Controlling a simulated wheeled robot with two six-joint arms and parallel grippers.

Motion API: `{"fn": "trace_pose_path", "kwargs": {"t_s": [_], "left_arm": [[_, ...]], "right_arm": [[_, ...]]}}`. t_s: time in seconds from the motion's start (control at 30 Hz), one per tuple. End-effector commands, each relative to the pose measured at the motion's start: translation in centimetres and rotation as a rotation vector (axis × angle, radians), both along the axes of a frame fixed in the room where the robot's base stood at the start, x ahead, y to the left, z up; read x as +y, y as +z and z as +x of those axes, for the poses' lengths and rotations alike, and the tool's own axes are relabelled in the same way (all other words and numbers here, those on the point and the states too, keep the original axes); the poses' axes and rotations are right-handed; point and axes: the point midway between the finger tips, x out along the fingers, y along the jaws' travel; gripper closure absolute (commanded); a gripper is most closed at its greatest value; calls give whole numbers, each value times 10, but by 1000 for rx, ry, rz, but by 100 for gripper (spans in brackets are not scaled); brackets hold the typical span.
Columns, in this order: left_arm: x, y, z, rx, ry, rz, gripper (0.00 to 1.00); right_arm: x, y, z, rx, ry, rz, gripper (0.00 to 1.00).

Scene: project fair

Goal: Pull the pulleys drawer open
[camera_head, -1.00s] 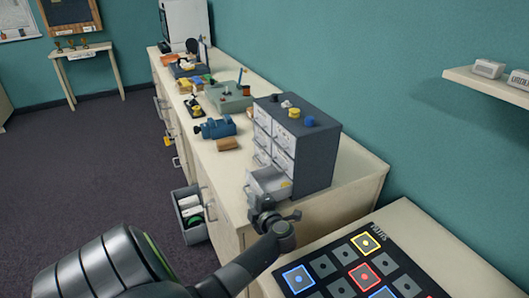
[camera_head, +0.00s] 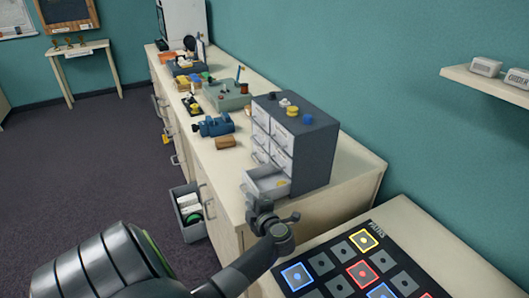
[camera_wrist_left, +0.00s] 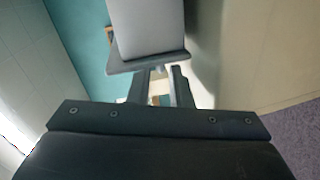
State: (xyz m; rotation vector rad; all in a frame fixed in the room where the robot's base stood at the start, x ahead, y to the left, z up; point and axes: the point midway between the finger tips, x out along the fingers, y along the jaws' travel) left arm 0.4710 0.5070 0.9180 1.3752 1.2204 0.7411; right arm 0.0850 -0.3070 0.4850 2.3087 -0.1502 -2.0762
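The grey drawer cabinet (camera_head: 312,150) stands on the long bench, with pale drawer fronts in two columns. The labels are too small to read, so I cannot tell which one is the pulleys drawer. My left gripper (camera_head: 252,202) is right at the front of that pulled-out drawer. In the left wrist view its two fingers (camera_wrist_left: 161,84) stand apart with a gap, close to a grey edge; a small grey piece shows near the tips. Contact is unclear. My right gripper is out of view.
A lower bench drawer (camera_head: 190,212) hangs open at the left. A blue device (camera_head: 214,126) and a brown block (camera_head: 225,142) stand beside the cabinet. A black board with coloured squares (camera_head: 362,270) lies at the front right. A wall shelf (camera_head: 490,85) is at the right.

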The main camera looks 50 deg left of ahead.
Motion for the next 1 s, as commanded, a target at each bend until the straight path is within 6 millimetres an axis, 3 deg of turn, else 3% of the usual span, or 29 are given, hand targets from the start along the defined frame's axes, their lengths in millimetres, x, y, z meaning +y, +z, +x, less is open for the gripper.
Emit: {"fn": "trace_pose_path", "kwargs": {"t_s": [0.3, 0.6, 0.8, 1.0], "left_arm": [[-65, 10, -19, -2, 2, -9, 82], [-115, 21, -34, -1, 1, -8, 82], [-138, 27, -41, 0, 0, -5, 82], [-148, 31, -44, 0, 2, -4, 82]], "right_arm": [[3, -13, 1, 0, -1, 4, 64], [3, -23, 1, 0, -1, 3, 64], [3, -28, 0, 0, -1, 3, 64], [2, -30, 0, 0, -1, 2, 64]]}}
